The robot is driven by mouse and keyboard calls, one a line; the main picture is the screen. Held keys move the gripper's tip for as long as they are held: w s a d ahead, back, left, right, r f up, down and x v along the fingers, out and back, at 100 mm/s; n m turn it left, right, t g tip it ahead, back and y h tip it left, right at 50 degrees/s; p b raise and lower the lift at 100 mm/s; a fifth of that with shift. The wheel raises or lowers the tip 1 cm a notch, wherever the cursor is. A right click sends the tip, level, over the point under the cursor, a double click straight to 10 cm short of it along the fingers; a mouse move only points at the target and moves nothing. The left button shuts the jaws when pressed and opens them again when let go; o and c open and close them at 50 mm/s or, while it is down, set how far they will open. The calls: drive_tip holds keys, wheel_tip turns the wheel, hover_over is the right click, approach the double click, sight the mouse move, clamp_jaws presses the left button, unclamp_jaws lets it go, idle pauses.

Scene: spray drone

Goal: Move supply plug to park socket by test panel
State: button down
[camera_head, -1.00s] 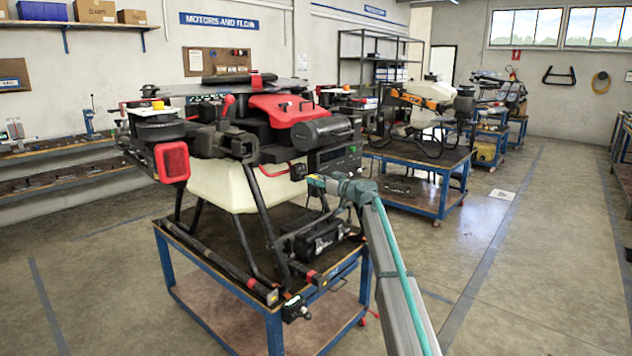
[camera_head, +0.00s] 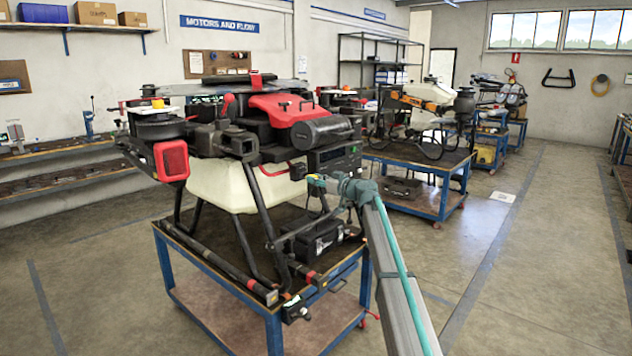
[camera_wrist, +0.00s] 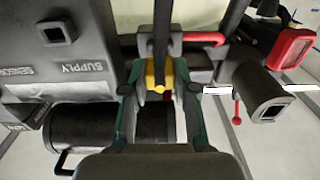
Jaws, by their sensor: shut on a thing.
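My gripper (camera_wrist: 158,95) is shut on a yellow plug part (camera_wrist: 157,77), which I take to be the supply plug. A thick black bar or cable runs up the picture from it. The grey test panel (camera_wrist: 85,85) is to the left in the wrist view, with "SUPPLY" lettering and a square socket (camera_wrist: 57,32) that looks empty. The plug is apart from this socket. Which socket is the park socket I cannot tell. In the head view my gripper (camera_head: 318,182) is in front of the dark test panel (camera_head: 337,158); the plug is too small to make out there.
The spray drone (camera_head: 225,185) with its pale tank stands on a blue-framed cart (camera_head: 210,328), close to my gripper. A black case (camera_head: 318,240) sits on the cart below it. In the wrist view a black tube end (camera_wrist: 262,100) is to the right.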

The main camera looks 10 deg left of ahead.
drive_tip(key=shift+b+x, duration=0.8)
drive_tip(key=shift+x, duration=0.55)
idle(0.3)
drive_tip(key=c, duration=0.8)
unclamp_jaws()
drive_tip(key=v, duration=1.2)
